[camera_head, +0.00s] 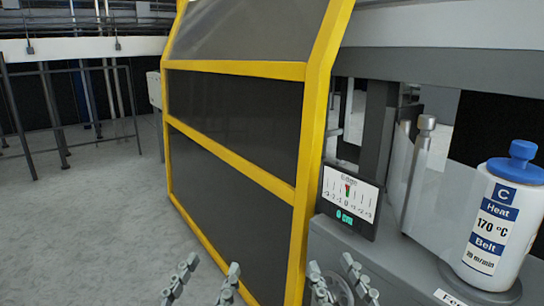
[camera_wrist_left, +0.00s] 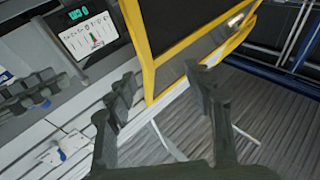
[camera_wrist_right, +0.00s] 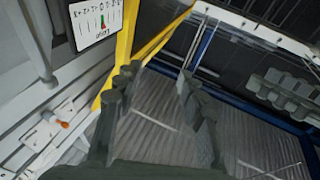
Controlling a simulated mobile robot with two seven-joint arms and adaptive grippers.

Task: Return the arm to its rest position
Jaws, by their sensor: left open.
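My left gripper (camera_head: 208,270) is at the bottom of the head view, left of centre, with its grey fingers apart. In the left wrist view its fingers (camera_wrist_left: 162,78) are spread with nothing between them. My right gripper (camera_head: 334,266) is at the bottom of the head view, right of centre, in front of the machine's grey side. In the right wrist view its fingers (camera_wrist_right: 157,76) are spread and empty. A clear round shape shows between the right fingers in the head view; I cannot tell what it is. Most of both arms is out of view.
A yellow-framed dark guard panel (camera_head: 235,120) stands ahead. Right of it are a small gauge display (camera_head: 350,197) and a white bottle with a blue cap (camera_head: 500,220) on a grey ledge (camera_head: 345,240). Grey floor (camera_head: 85,220) is open at left, with dark railings beyond.

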